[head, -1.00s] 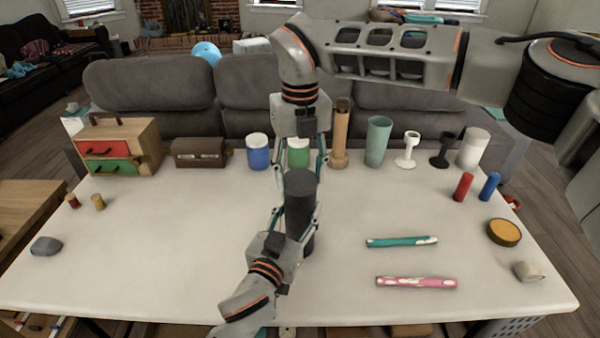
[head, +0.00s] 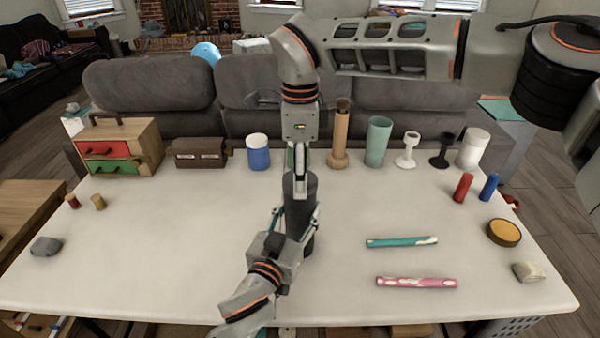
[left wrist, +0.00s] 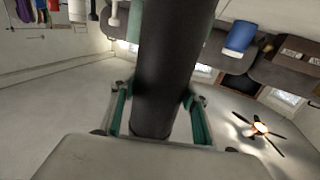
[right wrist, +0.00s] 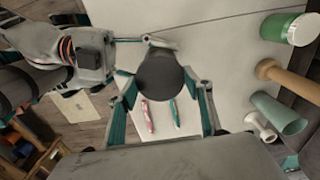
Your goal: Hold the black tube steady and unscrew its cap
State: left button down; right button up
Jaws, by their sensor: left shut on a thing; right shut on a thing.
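The black tube (head: 307,238) stands upright in the middle of the white table. My left gripper (head: 298,213) is shut on the tube from the near left, one finger on each side. The tube (left wrist: 168,60) also fills the middle of the left wrist view between those fingers. My right gripper (head: 301,183) points straight down and is shut on the tube's top end, the dark cap (right wrist: 162,68). One finger hides part of the cap in the head view. I cannot make out a seam or gap between cap and tube.
A teal patterned stick (head: 402,242) and a pink one (head: 416,282) lie right of the tube. A row of containers, with a blue jar (head: 258,152) and a tan wooden vase (head: 339,135), lines the back edge.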

jog(key=shift+r, duration=0.15)
dwell(0.4)
jog(key=shift+r, duration=0.9)
jog(key=shift+r, duration=0.15)
jog(key=shift+r, duration=1.95)
pick_arm(q)
jog(key=c, duration=1)
grip_release()
jog(key=shift+c, duration=0.2)
